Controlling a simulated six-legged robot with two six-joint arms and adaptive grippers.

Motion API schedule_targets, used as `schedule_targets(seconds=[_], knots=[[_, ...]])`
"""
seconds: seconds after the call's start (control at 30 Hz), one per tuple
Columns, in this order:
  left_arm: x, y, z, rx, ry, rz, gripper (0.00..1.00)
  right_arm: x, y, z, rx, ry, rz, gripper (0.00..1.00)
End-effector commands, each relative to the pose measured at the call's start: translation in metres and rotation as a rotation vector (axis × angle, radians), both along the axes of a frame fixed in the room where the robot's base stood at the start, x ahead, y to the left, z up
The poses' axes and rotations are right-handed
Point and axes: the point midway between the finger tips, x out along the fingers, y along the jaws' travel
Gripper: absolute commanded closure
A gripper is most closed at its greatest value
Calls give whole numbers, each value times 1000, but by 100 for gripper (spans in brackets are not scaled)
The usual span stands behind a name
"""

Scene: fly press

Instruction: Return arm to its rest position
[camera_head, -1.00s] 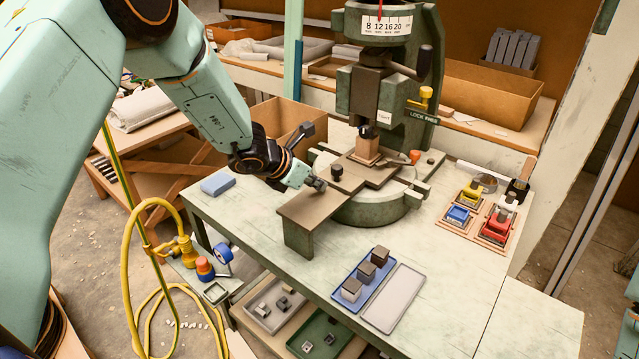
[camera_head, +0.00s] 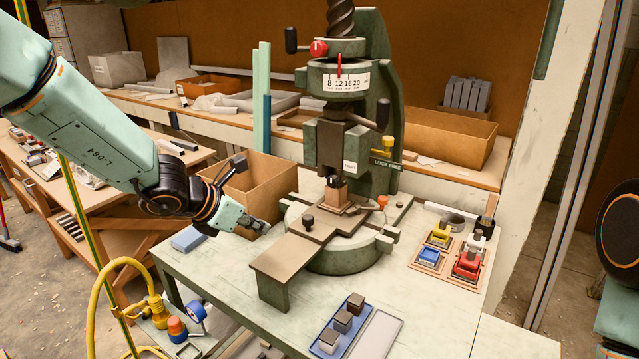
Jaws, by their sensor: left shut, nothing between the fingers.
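My left arm comes in from the upper left. Its gripper (camera_head: 256,226) is shut and empty, in front of the cardboard box and left of the fly press. The green fly press (camera_head: 384,120) stands on the table, with a dial reading 8 to 20 and a red pointer. A small block (camera_head: 336,190) sits under its ram on the brown slide plate (camera_head: 290,252). The gripper appears close to the slide's left side; I cannot tell whether they touch. Part of my right arm shows at the right edge, but its gripper is out of view.
A blue tray (camera_head: 318,346) with three blocks lies at the table's front, beside an empty pale tray (camera_head: 377,336). A blue sponge (camera_head: 187,239) lies on the left. Red, blue and yellow items (camera_head: 468,265) stand right. A cardboard box (camera_head: 262,178) is behind the gripper.

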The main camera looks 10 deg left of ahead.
Motion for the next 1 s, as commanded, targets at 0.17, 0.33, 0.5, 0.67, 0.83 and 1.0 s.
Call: schedule_targets(seconds=[0.17, 0.33, 0.5, 0.67, 0.83, 1.0], knots=[[-13, 13, -16, 177, 12, -105, 100, 0, 0, 0, 0, 0, 0, 100], [-57, 31, -57, 554, 65, -426, 100, 0, 0, -2, 0, 0, 0, 100], [-105, 47, -111, 901, 116, -815, 100, 0, 0, -10, 0, 0, 0, 100], [-147, 51, -160, 1157, 113, -1222, 100, 0, 0, -20, 0, 0, 0, 100], [-198, 35, -213, 1323, 13, -1683, 100, 0, 0, -34, 0, 0, 0, 100], [-277, -4, -271, 1300, -194, -2125, 100, 0, 0, -51, 0, 0, 0, 100]])
